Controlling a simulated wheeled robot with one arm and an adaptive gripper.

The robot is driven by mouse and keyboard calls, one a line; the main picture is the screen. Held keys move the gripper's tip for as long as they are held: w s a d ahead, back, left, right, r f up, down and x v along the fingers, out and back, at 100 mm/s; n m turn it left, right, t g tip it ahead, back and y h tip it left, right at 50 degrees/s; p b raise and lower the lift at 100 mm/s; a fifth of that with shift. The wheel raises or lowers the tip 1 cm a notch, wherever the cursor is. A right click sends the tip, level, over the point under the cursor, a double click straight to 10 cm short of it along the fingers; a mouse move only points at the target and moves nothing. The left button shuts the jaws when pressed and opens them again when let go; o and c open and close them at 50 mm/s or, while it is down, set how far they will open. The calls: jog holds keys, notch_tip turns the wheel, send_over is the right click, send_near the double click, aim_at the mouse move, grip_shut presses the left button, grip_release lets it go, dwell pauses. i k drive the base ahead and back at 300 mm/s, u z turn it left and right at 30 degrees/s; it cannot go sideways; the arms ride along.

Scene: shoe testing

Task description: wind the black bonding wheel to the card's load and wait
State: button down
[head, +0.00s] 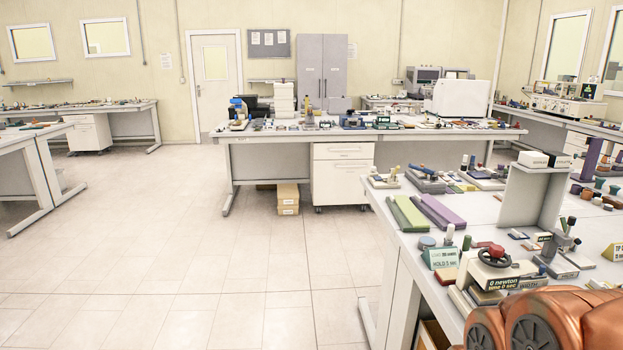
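The black bonding wheel (494,256) sits on top of a small white press (497,270) on the near right bench, with a red knob beside its rim. The press front carries a dark display (498,284) that reads 0 newton and time 0 sec. A pale green card (441,257) stands to the left of the press. It has a LOAD line, too small to read surely, and a HOLD line that seems to show 5. My copper-coloured arm fills the bottom right corner, in front of the press from this view. My gripper is not in view.
The near bench (412,236) also holds a green block (407,213), a purple block (437,210), a white stand (531,190) and small tools around the press. The tiled floor (240,270) to the left is clear.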

aim_at(496, 252)
jog(key=z, duration=0.75)
